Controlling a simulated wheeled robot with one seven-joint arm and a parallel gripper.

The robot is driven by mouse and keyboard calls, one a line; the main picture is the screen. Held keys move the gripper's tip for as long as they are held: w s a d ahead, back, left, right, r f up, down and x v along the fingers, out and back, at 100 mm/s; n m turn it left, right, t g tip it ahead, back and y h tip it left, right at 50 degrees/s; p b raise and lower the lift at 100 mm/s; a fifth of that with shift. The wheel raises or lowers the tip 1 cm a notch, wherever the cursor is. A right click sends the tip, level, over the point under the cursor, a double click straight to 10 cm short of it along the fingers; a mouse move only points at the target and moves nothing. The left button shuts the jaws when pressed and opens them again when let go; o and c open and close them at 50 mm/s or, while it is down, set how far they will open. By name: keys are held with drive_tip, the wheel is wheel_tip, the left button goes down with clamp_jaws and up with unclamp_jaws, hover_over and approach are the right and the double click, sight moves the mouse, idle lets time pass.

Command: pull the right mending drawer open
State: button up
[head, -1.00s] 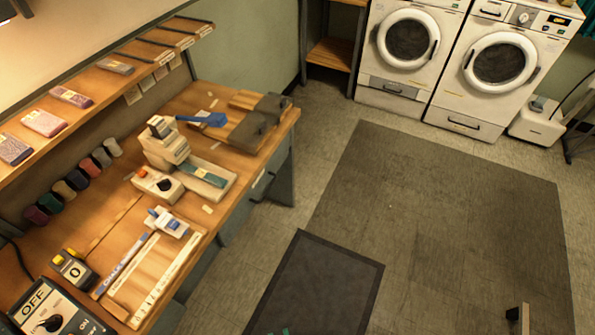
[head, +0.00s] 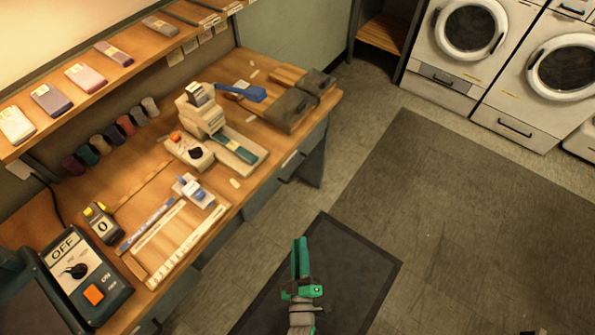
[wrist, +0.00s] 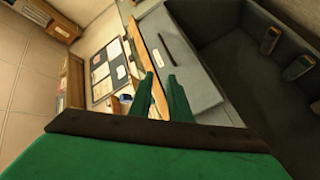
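The right mending drawer (head: 297,160) is a grey-blue front under the far end of the wooden mending table, with a pale label and a dark handle (head: 287,180). It looks closed. My gripper (head: 300,243), with green fingers, is over the dark floor mat, in front of the table and apart from the drawer. In the wrist view my gripper (wrist: 160,76) has its two fingers a small gap apart, with nothing between them. Beyond the tips a grey front with a dark handle (wrist: 165,46) shows; I cannot tell which drawer this is.
The table (head: 75,218) carries a sewing machine (head: 202,115), a switch box (head: 82,272), thread spools and rulers. A shelf hangs above it. White washers (head: 468,30) stand at the back right. A dark mat (head: 345,275) and open floor lie before the table.

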sight(297, 170)
drive_tip(key=w+n, duration=0.2)
drive_tip(key=w, duration=0.7)
drive_tip(key=w+f+n+y, duration=0.1)
drive_tip(key=w+n, duration=0.2)
drive_tip(key=w, duration=0.7)
drive_tip(key=w+n+t+y, duration=0.1)
drive_tip(key=w+n, duration=0.2)
drive_tip(key=w, duration=0.7)
drive_tip(key=shift+w+a+f, duration=0.2)
drive_tip(key=shift+a+f, duration=0.1)
drive_tip(key=shift+f, duration=0.1)
clamp_jaws()
